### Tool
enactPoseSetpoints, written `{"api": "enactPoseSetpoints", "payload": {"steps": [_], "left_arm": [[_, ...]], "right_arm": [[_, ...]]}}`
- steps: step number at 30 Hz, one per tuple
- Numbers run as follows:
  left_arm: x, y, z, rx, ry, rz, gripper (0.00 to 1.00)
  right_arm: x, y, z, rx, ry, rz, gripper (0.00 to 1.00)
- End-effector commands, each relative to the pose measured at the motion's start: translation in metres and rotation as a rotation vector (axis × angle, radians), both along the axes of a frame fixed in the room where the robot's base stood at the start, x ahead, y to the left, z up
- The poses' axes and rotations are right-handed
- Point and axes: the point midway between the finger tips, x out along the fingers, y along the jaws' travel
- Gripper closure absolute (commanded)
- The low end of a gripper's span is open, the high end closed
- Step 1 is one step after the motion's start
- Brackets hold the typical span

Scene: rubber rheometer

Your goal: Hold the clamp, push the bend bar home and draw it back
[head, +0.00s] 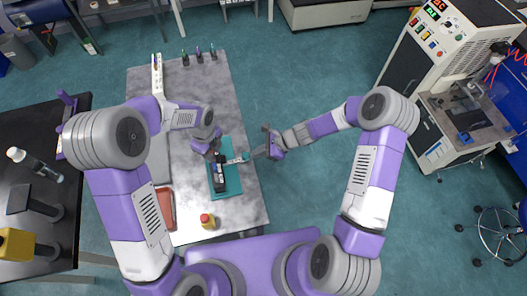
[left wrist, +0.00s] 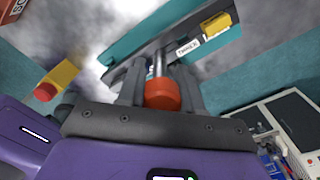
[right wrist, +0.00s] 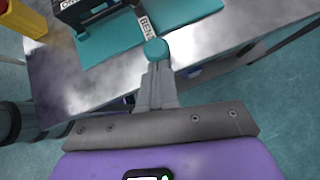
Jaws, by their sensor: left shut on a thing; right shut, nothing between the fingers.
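The bend bar's round teal knob (right wrist: 156,49) sits at the near end of a white strip (right wrist: 146,27) lettered "BEN". The black clamp fixture (head: 219,178) stands on a teal base plate (head: 232,186) on the grey table. My left gripper (head: 212,152) is over the fixture, its fingers shut on the clamp's red-orange handle (left wrist: 162,94), which has a metal shaft. My right gripper (right wrist: 155,75) is shut and empty, its fingertips at the knob; I cannot tell whether they touch. The far end of the bar is hidden by the fixture.
A red tray (head: 165,207) lies left of the base plate. Several small bottles (head: 199,54) and a white strip (head: 157,75) are at the back. Right of the table is open floor.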

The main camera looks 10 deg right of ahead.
Motion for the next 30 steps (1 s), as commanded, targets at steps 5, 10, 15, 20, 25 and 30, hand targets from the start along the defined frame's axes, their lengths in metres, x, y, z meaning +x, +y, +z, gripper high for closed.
{"api": "enactPoseSetpoints", "payload": {"steps": [5, 10, 15, 20, 25, 30], "left_arm": [[0.000, 0.000, 0.000, -0.001, -0.001, 0.000, 1.00], [0.000, 0.000, 0.000, -0.001, -0.001, 0.000, 1.00], [0.000, -0.001, 0.000, -0.002, -0.001, 0.000, 1.00], [0.000, -0.002, 0.000, -0.003, -0.002, -0.001, 1.00], [0.000, -0.002, 0.000, -0.003, -0.002, -0.001, 1.00], [0.000, -0.002, 0.000, -0.003, -0.002, -0.001, 1.00]], "right_arm": [[0.000, 0.000, 0.000, 0.000, 0.000, 0.000, 1.00], [-0.001, 0.012, 0.000, 0.003, 0.000, 0.002, 1.00], [-0.004, 0.040, 0.000, 0.003, 0.000, 0.004, 1.00], [-0.005, 0.048, 0.000, 0.002, 0.001, 0.003, 1.00], [-0.005, 0.048, 0.000, 0.003, 0.001, 0.004, 1.00], [-0.005, 0.045, 0.000, 0.003, 0.002, 0.003, 1.00]]}}
